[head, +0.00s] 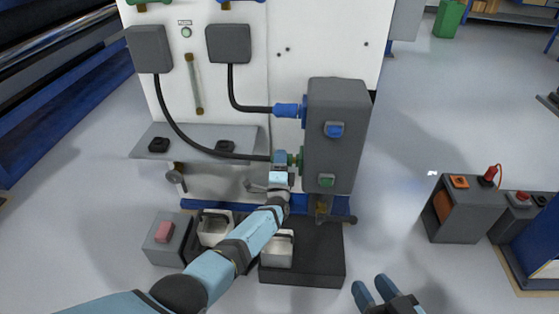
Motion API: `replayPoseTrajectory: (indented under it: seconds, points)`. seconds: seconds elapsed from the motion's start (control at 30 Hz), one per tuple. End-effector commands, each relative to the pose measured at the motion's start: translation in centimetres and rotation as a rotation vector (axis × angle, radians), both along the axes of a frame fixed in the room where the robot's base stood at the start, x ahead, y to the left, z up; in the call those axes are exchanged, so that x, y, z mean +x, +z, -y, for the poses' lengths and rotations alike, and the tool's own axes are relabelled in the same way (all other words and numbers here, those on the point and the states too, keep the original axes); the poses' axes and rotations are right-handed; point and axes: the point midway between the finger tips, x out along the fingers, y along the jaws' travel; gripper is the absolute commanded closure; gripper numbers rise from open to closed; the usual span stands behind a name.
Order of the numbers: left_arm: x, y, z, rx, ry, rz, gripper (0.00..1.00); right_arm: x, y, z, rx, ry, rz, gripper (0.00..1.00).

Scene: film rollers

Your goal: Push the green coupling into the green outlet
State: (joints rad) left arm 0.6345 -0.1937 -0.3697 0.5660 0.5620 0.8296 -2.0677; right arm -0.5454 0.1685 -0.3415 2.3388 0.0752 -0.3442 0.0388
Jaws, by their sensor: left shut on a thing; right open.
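My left gripper (280,160) is shut on the green coupling (291,159), at the end of the lower black cable (205,145). Its fingers hide much of the coupling. The coupling points right, at the green outlet (300,160) on the left side of the grey box (335,110). The two green parts appear in line and very close or touching; I cannot tell how deep the coupling sits. My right gripper (375,290) is open and empty, low in the picture over the floor, away from the box.
A blue coupling (287,110) with its own cable sits at the box above the green one. The box has a blue (333,130) and a green fitting (326,181) on its front. A grey shelf (190,138) juts out at left. Floor at right is clear up to a grey cabinet (465,210).

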Motion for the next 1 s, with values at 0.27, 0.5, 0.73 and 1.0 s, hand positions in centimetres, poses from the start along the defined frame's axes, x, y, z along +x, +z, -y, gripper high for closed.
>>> replayPoseTrajectory:
  seconds: [0.27,0.5,0.73,1.0]
  points:
    - [0.0,0.0,0.6,-0.001,0.0,0.001,0.87,0.0,-0.3,0.0,0.0,0.0,0.0,0.57]
    - [0.0,0.0,1.1,0.0,0.0,0.001,0.87,0.0,-0.4,0.0,-0.001,0.0,0.001,0.57]
    - [0.0,0.0,1.1,0.001,0.0,0.001,0.29,0.1,-0.4,0.0,-0.001,0.0,0.001,0.57]
    - [0.0,0.0,1.1,0.001,0.0,-0.001,0.29,0.1,-0.4,0.0,0.0,0.0,0.002,0.57]
